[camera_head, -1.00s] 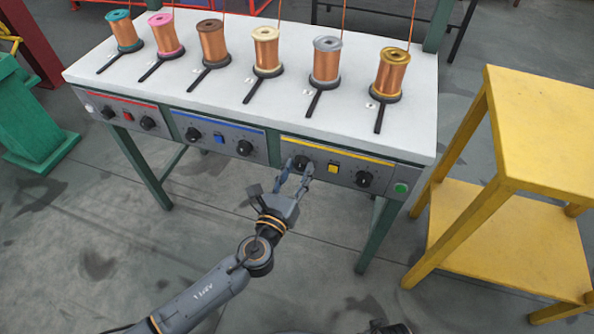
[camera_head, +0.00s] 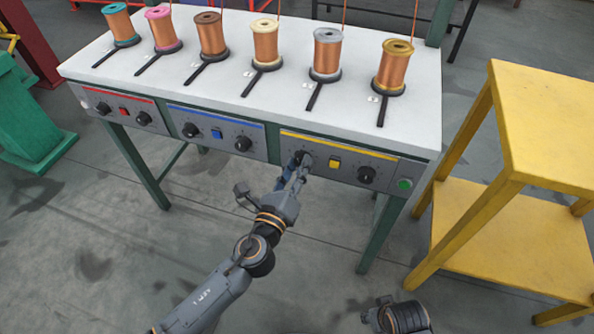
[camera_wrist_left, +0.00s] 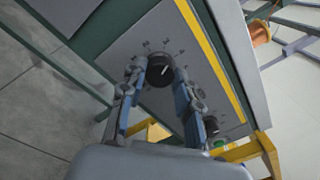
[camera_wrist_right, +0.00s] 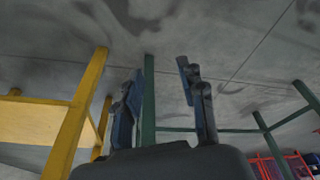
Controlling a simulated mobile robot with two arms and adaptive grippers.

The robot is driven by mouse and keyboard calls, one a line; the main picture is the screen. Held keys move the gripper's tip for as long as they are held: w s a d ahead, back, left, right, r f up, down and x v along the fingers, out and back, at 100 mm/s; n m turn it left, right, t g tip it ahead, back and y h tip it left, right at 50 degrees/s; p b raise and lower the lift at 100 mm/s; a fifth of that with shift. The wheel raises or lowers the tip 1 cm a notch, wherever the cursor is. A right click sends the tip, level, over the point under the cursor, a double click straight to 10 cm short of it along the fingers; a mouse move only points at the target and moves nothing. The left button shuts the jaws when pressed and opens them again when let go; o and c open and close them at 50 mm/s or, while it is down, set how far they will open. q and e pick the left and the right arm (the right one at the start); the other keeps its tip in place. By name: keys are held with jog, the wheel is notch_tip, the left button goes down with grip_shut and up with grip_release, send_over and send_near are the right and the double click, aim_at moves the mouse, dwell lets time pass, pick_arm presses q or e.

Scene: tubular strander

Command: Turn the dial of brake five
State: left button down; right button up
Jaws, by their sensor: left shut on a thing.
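The yellow-striped panel (camera_head: 345,160) is the right one of three on the bench front. Its left black dial (camera_head: 301,156) is partly hidden by my left gripper (camera_head: 300,170). In the left wrist view this dial (camera_wrist_left: 160,72) shows a white pointer line and numbers around it, with a fingertip on each side. My left gripper (camera_wrist_left: 161,77) is shut on the dial. The panel's other dial (camera_head: 366,174) stands free, right of a yellow button (camera_head: 334,162). My right gripper (camera_wrist_right: 167,80) is open and empty, away from the panel.
Several copper spools (camera_head: 327,52) stand on the white bench top (camera_head: 200,90). Blue-striped (camera_head: 217,131) and red-striped (camera_head: 125,107) panels lie to the left. A green button (camera_head: 405,184) is at the right end. A yellow stand (camera_head: 545,130) is right of the bench.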

pick_arm(q)
jog(key=n+b, duration=0.2)
jog(key=n, duration=0.4)
jog(key=shift+f+n, duration=0.1)
jog(key=shift+n, duration=0.2)
jog(key=shift+n+b, duration=0.4)
jog(key=shift+n, duration=1.8)
pick_arm(e)
jog(key=w+v, duration=0.3)
jog(key=v, duration=0.8)
jog(key=shift+s+r+t, duration=0.3)
jog(key=shift+r, duration=0.45)
jog(key=shift+d+r, duration=0.1)
jog(key=shift+r, duration=0.05)
pick_arm(q)
jog(key=c, duration=1)
grip_release()
jog(key=shift+o, duration=0.2)
jog(key=shift+s, duration=0.1)
pick_arm(e)
jog(key=shift+s, duration=0.1)
